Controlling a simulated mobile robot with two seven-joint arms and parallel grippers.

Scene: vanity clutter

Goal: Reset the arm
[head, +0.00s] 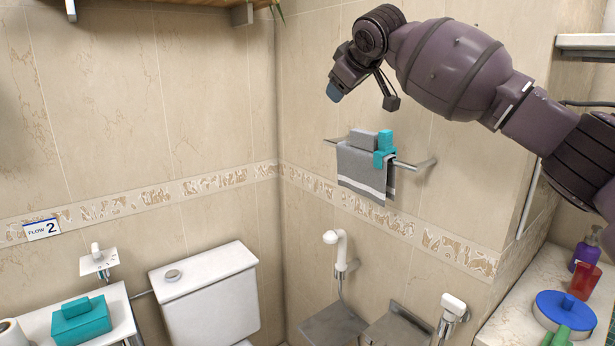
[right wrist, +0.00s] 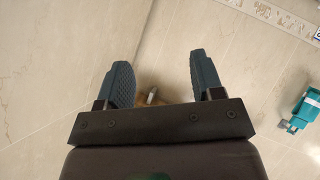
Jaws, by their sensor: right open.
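My right arm comes in from the right in the head view, raised high in front of the tiled wall. My right gripper (head: 363,96) is at its end, above the towel bar, and holds nothing. In the right wrist view its two dark blue-grey fingers (right wrist: 162,85) stand apart with an empty gap between them. Beyond the gap are beige tiles and a small blurred object. My left gripper is not in view.
A towel bar (head: 413,166) holds a grey towel (head: 362,172) and a teal item (head: 384,149). A white toilet tank (head: 213,299) stands below left. A teal box (head: 81,321) sits on a left shelf. The right counter (head: 506,325) holds a purple bottle (head: 586,250), red bottle (head: 585,280) and blue-lidded container (head: 565,309).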

